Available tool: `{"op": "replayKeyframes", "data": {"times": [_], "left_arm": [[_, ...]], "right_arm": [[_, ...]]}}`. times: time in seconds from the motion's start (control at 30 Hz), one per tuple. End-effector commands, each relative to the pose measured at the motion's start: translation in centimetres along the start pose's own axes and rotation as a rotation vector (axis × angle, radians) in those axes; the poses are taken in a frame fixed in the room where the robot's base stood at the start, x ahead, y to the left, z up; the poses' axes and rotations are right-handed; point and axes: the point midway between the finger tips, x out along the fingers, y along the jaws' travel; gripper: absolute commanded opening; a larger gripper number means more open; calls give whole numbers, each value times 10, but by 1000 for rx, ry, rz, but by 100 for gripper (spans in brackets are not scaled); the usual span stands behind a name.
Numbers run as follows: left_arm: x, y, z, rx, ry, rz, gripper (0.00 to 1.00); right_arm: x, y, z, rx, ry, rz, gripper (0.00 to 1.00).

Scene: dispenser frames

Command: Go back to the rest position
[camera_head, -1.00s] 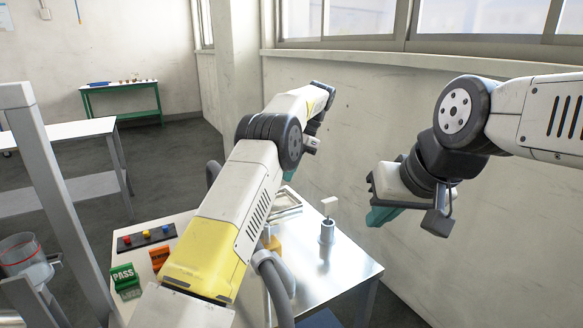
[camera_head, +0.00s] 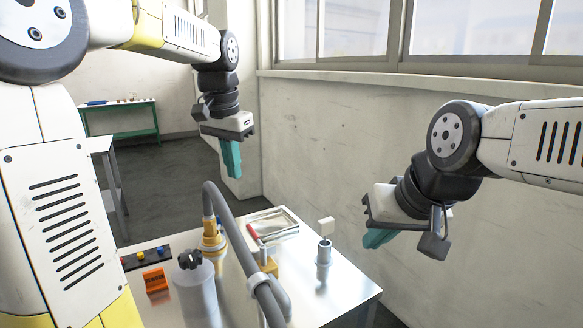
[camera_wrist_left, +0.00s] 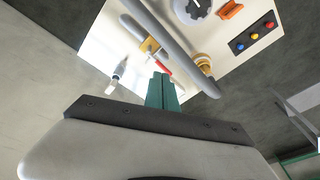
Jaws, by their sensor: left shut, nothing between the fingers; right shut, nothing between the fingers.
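My left gripper (camera_head: 231,158) hangs in the air above and beyond the far edge of the metal table (camera_head: 335,285), its teal fingers pointing down. It is shut and empty. Its shut fingers (camera_wrist_left: 161,92) also show in the left wrist view, with the table top beyond them. My right gripper (camera_head: 378,238) is at the right, in front of the wall, raised beyond the table's right edge. Its teal fingers are together and hold nothing.
On the table stand a metal cylinder with a white block on a stem (camera_head: 324,252), a tray (camera_head: 272,224), a grey curved hose (camera_head: 236,232), a brass fitting (camera_head: 212,238), an orange block (camera_head: 155,281) and a black-knobbed cylinder (camera_head: 196,290). A green bench (camera_head: 122,108) stands far back.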

Motion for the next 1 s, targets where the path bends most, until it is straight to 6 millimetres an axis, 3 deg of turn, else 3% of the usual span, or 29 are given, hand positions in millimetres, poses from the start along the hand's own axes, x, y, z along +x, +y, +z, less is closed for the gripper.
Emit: {"op": "replayKeyframes", "data": {"times": [0.03,0.23,0.53,0.73,1.0], "left_arm": [[-5,4,17,-32,32,3,0],[-10,26,73,-165,156,16,0],[9,64,148,-358,326,37,0],[23,78,172,-430,385,45,0],[26,80,176,-444,395,47,0]], "right_arm": [[0,0,0,0,0,0,0],[0,0,0,0,0,0,0],[0,0,0,0,0,0,0],[0,0,0,0,0,0,0],[0,0,0,0,0,0,0]]}}
